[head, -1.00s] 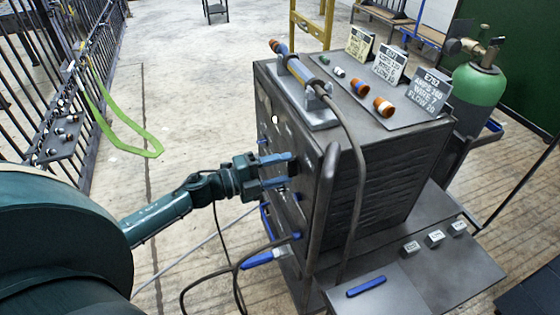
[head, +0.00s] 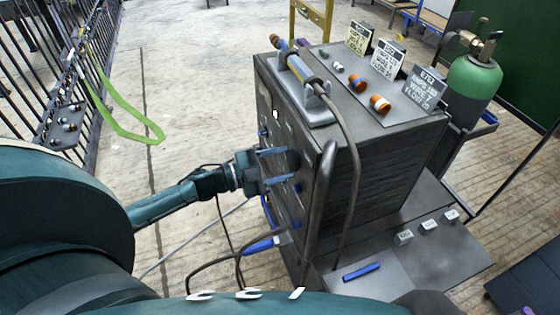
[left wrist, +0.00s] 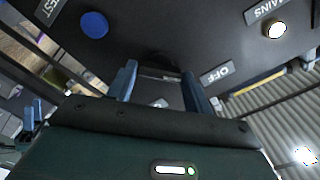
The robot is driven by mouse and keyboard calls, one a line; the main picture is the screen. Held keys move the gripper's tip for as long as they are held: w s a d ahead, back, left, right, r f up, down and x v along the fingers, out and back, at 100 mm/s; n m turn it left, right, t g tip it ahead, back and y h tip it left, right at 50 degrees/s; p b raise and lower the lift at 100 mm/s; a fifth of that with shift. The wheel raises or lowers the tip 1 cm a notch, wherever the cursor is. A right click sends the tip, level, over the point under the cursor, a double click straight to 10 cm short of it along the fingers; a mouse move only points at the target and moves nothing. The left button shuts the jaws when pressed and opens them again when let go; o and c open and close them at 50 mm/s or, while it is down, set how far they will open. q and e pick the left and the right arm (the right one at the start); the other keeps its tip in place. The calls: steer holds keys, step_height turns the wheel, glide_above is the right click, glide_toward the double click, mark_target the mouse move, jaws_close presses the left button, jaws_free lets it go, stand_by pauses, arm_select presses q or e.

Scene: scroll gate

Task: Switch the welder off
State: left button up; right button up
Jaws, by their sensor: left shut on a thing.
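The welder (head: 375,160) is a dark box standing at the centre of the head view. Its front panel faces left and is seen at a steep angle. My left gripper (head: 291,164) is at this panel, its two blue fingers shut on a dark switch knob (left wrist: 160,62). In the left wrist view the fingers (left wrist: 160,80) stand either side of the knob. An OFF label (left wrist: 217,72) is to the right of the knob. The lamp (left wrist: 274,29) by the MAINS label glows white. The knob's exact angle is unclear. My right gripper is out of view.
A torch (head: 300,68) lies on the welder's top, with its cable hanging over the front edge. A green gas cylinder (head: 474,82) stands behind. Dark cables (head: 215,262) loop below my left gripper. A barred gate (head: 50,70) is at the far left.

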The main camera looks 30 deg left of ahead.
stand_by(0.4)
arm_select(q)
steer(key=o, duration=1)
steer(key=b+v, duration=0.1)
steer(key=v, duration=1.2)
steer(key=shift+s, duration=0.1)
